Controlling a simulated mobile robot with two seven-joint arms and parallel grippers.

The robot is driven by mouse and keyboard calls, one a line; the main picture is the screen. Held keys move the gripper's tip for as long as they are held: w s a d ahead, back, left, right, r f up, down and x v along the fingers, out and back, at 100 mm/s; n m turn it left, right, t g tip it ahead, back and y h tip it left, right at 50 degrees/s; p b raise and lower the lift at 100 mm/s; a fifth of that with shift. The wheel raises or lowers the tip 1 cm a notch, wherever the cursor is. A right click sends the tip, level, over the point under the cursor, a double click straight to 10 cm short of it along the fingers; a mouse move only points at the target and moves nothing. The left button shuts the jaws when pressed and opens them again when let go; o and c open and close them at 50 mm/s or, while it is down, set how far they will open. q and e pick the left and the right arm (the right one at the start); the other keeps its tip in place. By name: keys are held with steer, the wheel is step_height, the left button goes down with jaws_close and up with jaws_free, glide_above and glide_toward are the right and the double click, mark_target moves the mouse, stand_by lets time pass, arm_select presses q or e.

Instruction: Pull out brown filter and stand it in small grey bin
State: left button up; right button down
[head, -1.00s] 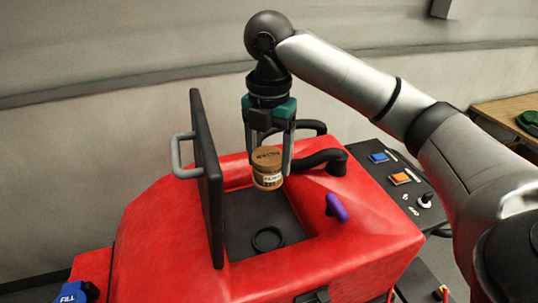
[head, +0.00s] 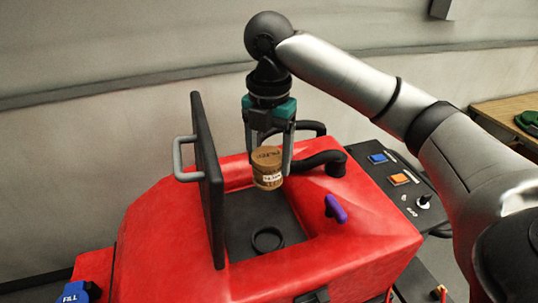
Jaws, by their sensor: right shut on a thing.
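The brown filter (head: 267,168) is a short cylinder with a pale label. My right gripper (head: 268,165) points down and is shut on it, with a finger on each side. The filter hangs upright above the dark recess (head: 240,215) in the red scrubber tank (head: 165,235). A round black ring seat (head: 267,239) in the recess floor is empty. The small grey bin is not in view. My left gripper is not in view.
A black lid (head: 207,180) with a grey handle (head: 184,158) stands open left of the filter. A black hose (head: 318,160) lies close behind it. A purple lever (head: 335,208) and a button panel (head: 395,180) are to the right. A blue FILL cap (head: 75,292) is at lower left.

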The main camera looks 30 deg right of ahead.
mark_target(270, 153)
steer(key=shift+r, duration=0.1)
steer(key=shift+r+p, duration=1.2)
steer(key=shift+p, duration=0.15)
steer(key=shift+r, duration=1.2)
